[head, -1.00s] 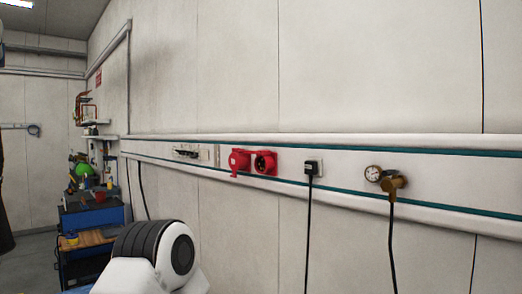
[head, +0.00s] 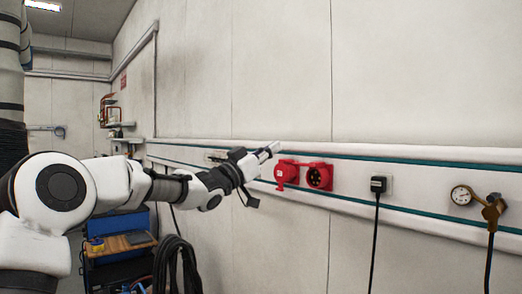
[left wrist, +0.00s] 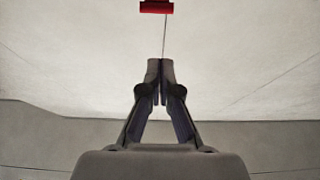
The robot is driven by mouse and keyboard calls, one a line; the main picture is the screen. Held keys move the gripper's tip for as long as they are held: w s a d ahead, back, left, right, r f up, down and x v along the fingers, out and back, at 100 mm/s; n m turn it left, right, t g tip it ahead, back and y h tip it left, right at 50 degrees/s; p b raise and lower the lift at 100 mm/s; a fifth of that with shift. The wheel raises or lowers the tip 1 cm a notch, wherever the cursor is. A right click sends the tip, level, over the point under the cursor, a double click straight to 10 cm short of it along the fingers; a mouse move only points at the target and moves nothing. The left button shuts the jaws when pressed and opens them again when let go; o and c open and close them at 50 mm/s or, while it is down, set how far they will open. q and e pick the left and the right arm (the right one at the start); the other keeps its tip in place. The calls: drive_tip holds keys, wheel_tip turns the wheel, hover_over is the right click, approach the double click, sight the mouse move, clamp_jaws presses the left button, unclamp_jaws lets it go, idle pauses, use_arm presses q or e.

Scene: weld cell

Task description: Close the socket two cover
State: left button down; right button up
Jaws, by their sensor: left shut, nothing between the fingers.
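Two red sockets sit side by side on the wall rail. The left red socket (head: 286,173) shows a plain red front with a piece hanging below it. The right red socket (head: 318,177) shows its round black face, uncovered; I cannot make out its cover apart from the red body. My left gripper (head: 274,149) is shut and empty, just up and left of the left socket in the head view, apart from it as far as I can tell. In the left wrist view its fingertips (left wrist: 160,66) are together, with a red part (left wrist: 156,6) cut off at the top edge. My right gripper is not in view.
A blue cart (head: 118,268) and a coiled black hose (head: 178,262) are at lower left. The wall above the rail is bare.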

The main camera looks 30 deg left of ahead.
use_arm(q)
drive_tip(key=w+f+p, duration=0.1)
drive_tip(key=w+d+f+p, duration=0.1)
drive_tip(key=w, duration=0.1)
drive_tip(key=shift+w+d+f, duration=0.1)
drive_tip(key=shift+d+f, duration=0.1)
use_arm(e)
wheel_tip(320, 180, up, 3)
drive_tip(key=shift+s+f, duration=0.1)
use_arm(q)
drive_tip(key=shift+d, duration=0.15)
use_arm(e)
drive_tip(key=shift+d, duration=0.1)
